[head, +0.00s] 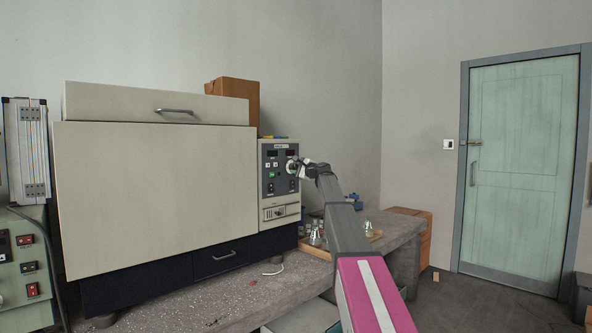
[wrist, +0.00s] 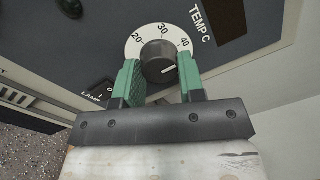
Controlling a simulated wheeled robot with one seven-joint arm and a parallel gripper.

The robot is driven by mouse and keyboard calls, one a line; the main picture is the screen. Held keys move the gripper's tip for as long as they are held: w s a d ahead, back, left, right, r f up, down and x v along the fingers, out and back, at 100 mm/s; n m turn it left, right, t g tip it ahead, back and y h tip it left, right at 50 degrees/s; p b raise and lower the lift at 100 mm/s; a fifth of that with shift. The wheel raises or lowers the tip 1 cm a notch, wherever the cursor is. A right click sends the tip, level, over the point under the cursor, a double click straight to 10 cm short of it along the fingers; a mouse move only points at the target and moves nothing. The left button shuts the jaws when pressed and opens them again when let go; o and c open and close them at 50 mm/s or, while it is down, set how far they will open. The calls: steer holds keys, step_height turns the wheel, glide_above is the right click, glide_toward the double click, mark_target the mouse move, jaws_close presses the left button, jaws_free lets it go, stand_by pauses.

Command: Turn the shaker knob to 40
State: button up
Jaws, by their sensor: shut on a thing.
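The knob (wrist: 156,58) is dark and round, on a white dial marked 20, 30 and 40, with "TEMP C" printed beside it. Its dial (head: 291,165) shows on the shaker's control panel (head: 270,186) in the head view, partly behind my gripper (head: 299,166). In the wrist view, the green fingers of my gripper (wrist: 160,72) are shut on the knob, one on each side. The knob's white line points to the lower right in that view, off the 40 mark on its far side from 30. The exact reading is unclear.
The shaker's large beige body (head: 150,190) fills the bench to the left. Glass flasks (head: 315,236) stand on a wooden tray (head: 320,251) below my arm. A second dark knob (wrist: 70,6) and a rocker switch (wrist: 101,89) lie near the dial. A cardboard box (head: 410,212) stands behind.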

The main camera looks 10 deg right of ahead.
stand_by(0.4)
steer(key=o, duration=0.9)
steer(key=v, duration=1)
steer(key=shift+s+d, duration=0.3)
